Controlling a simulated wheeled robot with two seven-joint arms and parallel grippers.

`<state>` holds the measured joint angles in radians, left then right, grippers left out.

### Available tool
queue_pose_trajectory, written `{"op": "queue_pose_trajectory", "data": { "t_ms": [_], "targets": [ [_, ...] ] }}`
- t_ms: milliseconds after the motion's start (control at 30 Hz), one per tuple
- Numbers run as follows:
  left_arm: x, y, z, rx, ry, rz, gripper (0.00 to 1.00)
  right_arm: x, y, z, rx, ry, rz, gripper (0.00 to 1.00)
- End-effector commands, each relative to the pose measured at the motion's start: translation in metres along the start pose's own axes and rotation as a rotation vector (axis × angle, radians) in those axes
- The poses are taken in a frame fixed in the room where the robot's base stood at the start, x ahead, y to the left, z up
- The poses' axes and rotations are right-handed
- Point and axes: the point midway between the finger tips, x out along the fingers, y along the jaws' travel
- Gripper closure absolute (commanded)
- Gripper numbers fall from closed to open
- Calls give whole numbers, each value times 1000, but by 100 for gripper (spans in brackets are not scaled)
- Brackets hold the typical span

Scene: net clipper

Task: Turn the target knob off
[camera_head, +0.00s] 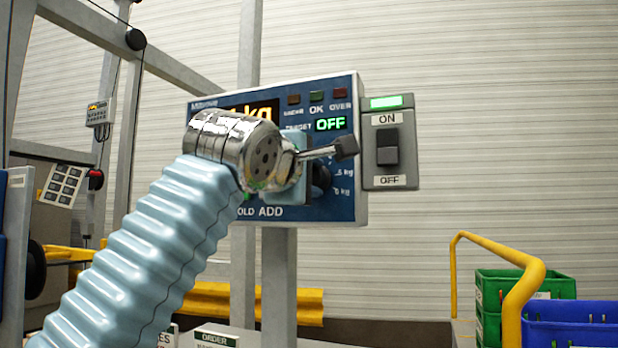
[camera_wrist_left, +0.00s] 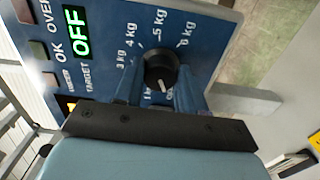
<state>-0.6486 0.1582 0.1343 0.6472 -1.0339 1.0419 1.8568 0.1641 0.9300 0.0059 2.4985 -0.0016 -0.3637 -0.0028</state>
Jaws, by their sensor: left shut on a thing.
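The target knob (camera_wrist_left: 160,70) is round and black, with a white pointer mark, on a blue scale panel (camera_head: 350,205). In the wrist view the mark points toward the bottom of the picture, away from the 4, 5 and 6 kg labels. The label at the mark is partly hidden by my fingers. My left gripper (camera_wrist_left: 157,88) is shut on the knob, one finger on each side. In the head view it covers much of the dial, and the dark knob (camera_head: 321,179) shows only in part. The green TARGET display (camera_head: 331,124) reads OFF. My right gripper is not in view.
A grey ON/OFF switch box (camera_head: 404,150) with a lit green lamp adjoins the panel's right side. Grey posts (camera_head: 279,300) stand around the panel. A yellow rail (camera_head: 520,300) and green (camera_head: 540,283) and blue bins (camera_head: 575,325) are at lower right.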

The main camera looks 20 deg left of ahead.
Motion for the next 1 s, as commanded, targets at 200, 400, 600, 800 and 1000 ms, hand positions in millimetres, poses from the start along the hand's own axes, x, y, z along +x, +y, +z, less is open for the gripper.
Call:
{"op": "queue_pose_trajectory", "data": {
  "t_ms": [200, 400, 600, 800, 1000],
  "targets": [
    [1, 3, -1, -29, 4, 9, 91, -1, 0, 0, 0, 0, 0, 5],
    [1, 3, -1, -33, 4, 9, 91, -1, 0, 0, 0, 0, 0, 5],
    [1, 3, -1, -32, 4, 9, 57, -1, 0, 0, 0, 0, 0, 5],
    [1, 2, -1, -32, 3, 7, 35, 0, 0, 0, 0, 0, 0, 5],
    [0, 2, 0, -32, 1, 5, 35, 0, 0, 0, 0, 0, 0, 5]
  ]
}}
